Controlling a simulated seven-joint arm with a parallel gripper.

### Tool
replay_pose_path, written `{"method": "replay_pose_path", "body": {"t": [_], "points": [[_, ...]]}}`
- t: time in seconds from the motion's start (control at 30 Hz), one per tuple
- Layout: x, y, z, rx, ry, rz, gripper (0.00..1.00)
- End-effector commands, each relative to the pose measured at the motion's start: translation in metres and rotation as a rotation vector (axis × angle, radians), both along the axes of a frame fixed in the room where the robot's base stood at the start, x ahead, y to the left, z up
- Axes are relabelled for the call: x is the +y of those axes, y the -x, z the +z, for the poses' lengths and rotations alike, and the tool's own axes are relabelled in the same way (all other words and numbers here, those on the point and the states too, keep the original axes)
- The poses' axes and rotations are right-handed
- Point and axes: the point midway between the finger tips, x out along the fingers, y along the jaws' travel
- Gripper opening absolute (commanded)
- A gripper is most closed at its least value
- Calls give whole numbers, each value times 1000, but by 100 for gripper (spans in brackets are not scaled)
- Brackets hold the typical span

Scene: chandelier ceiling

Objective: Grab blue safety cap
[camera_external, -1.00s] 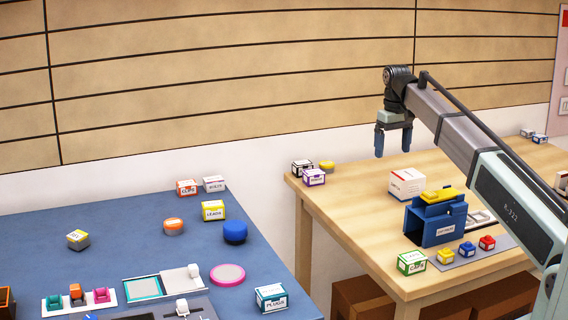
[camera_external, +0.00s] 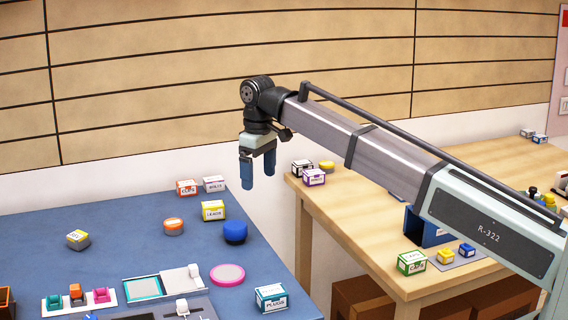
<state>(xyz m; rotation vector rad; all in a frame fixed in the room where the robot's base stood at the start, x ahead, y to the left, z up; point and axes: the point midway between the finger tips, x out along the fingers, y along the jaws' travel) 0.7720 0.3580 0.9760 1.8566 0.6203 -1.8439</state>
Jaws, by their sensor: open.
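A round blue cap (camera_external: 235,233) sits on the blue-topped table, near its right edge and in front of the yellow-banded box. My gripper (camera_external: 258,180) hangs in the air with its two blue fingers pointing down. It is open and empty. In the picture it is above and slightly right of the blue cap, clearly apart from it. The cap is fully in view.
Near the cap are a yellow-banded box (camera_external: 213,211), an orange round piece (camera_external: 173,226), a pink disc (camera_external: 227,275) and a labelled box (camera_external: 271,298). A gap separates the blue table (camera_external: 130,235) from the wooden table (camera_external: 345,215), which my arm crosses.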

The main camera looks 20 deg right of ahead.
Motion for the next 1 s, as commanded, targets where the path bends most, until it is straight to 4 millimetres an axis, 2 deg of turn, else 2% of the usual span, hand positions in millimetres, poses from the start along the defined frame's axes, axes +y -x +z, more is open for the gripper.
{"method": "replay_pose_path", "body": {"t": [0.03, 0.2, 0.3, 0.57, 1.0], "points": [[15, 5, 1, 0, 0, 38, 93], [57, 20, 3, -1, 1, 213, 93], [66, 22, 4, 0, 1, 326, 93], [69, 16, 6, 1, 3, 630, 93], [69, 15, 7, 3, 7, 1323, 93]]}}
